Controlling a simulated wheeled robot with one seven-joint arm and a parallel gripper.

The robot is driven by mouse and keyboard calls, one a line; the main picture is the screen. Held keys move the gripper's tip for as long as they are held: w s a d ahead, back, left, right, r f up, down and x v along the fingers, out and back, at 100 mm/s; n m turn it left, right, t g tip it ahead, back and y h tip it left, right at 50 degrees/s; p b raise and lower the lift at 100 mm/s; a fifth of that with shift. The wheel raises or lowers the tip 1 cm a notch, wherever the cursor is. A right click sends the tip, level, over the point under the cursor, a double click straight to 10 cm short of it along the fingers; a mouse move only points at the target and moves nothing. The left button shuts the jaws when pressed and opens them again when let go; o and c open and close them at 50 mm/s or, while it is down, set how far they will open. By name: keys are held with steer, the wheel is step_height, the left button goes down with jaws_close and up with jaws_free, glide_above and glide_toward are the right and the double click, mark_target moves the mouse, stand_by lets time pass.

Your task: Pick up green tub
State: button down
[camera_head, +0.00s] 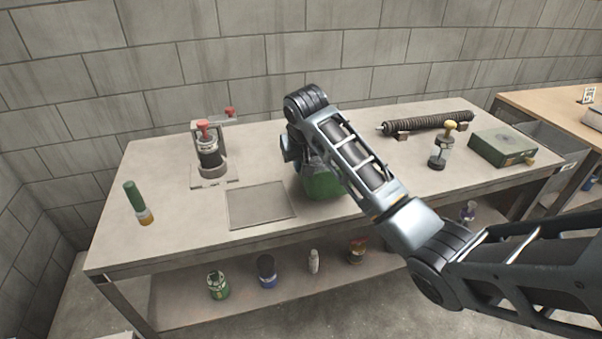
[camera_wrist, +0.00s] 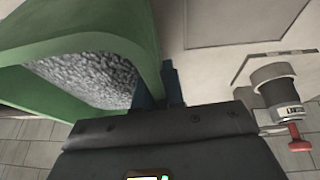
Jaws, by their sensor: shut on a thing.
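The green tub (camera_head: 322,184) is in the middle of the workbench in the head view, partly hidden behind my arm. In the wrist view the tub (camera_wrist: 45,105) fills the upper left and holds grey, grainy material. My gripper (camera_wrist: 159,88) is shut on the tub's wall, with dark fingers on either side of it near the rim. My arm hides the fingers in the head view. I cannot tell whether the tub's base touches the bench.
A flat grey plate (camera_head: 262,205) lies left of the tub. A red-topped device (camera_head: 209,158) and a green-handled cylinder (camera_head: 138,203) stand farther left. A dark ribbed tube (camera_head: 430,123), a yellow-topped jar (camera_head: 441,150) and a green box (camera_head: 502,148) are at right.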

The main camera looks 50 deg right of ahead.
steer(key=shift+f, duration=1.75)
steer(key=c, duration=1.2)
jaws_free()
steer(key=shift+f, duration=0.15)
steer(key=shift+c, duration=0.2)
steer(key=v, duration=1.2)
